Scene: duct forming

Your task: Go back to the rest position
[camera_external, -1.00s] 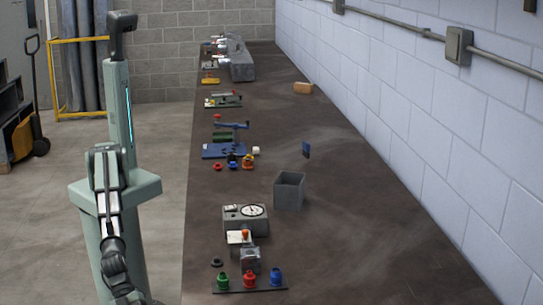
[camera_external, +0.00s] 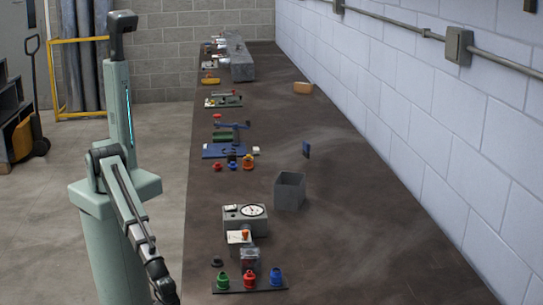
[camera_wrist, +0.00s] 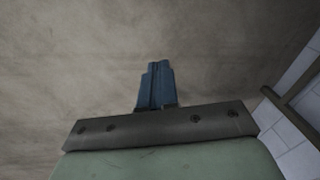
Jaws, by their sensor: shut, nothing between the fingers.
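My gripper (camera_wrist: 157,66) shows in the wrist view as two blue fingers pressed together, with nothing between them. They stick out beyond a dark bolted plate. In the external view my arm hangs from its column at the left and reaches down to the bottom edge, beside the near left end of the bench (camera_external: 330,220). The fingers cannot be made out there. The wrist view shows no bench object near the fingers, only a plain brownish surface behind them.
Near the arm, a gauge box (camera_external: 245,219) and a rack with green, red and blue pieces (camera_external: 250,286) stand on the bench. A grey open bin (camera_external: 290,190) stands farther back. The bench's right side is mostly clear, up to the block wall (camera_external: 450,150).

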